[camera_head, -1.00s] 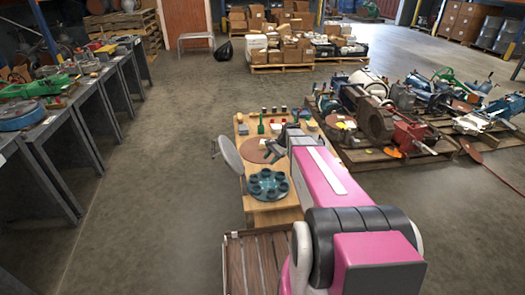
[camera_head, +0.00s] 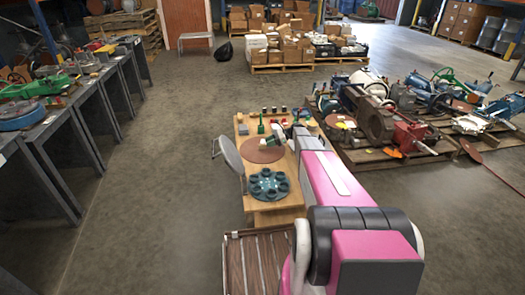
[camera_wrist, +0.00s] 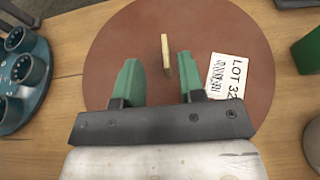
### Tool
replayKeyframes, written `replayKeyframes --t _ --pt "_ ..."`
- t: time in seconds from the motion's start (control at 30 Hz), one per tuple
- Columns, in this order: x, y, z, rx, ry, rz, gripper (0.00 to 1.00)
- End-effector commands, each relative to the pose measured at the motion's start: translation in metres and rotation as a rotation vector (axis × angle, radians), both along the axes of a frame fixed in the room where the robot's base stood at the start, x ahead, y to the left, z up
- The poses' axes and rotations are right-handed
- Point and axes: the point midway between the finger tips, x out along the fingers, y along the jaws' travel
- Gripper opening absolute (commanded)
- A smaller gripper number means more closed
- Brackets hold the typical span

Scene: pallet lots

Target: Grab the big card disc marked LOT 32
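The big reddish-brown disc (camera_wrist: 110,50) lies flat on the wooden bench, with a white label (camera_wrist: 228,76) reading LOT 32 on its right side. A thin tan upright tab (camera_wrist: 166,52) stands near the disc's middle. The disc also shows in the head view (camera_head: 257,152), partly hidden by my arm. My gripper (camera_wrist: 158,60) is over the disc with its green fingers apart. The tab appears between the fingertips, nearer the right one, with no clear contact. I cannot tell the exact height of the fingers over the disc.
A teal round plate with cups (camera_head: 268,184) sits on the bench in front of the disc; it also shows at the left of the wrist view (camera_wrist: 22,75). A green item (camera_wrist: 308,52) is right of the disc.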

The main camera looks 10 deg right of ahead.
Motion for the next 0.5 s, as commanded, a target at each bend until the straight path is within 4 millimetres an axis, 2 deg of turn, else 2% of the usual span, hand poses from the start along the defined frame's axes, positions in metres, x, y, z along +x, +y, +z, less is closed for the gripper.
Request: replayKeyframes --t 0.17,0.5 --pt "0.002 0.009 -0.005 0.000 0.000 -0.001 0.36" --pt "0.005 0.048 -0.022 0.000 0.000 -0.001 0.36"
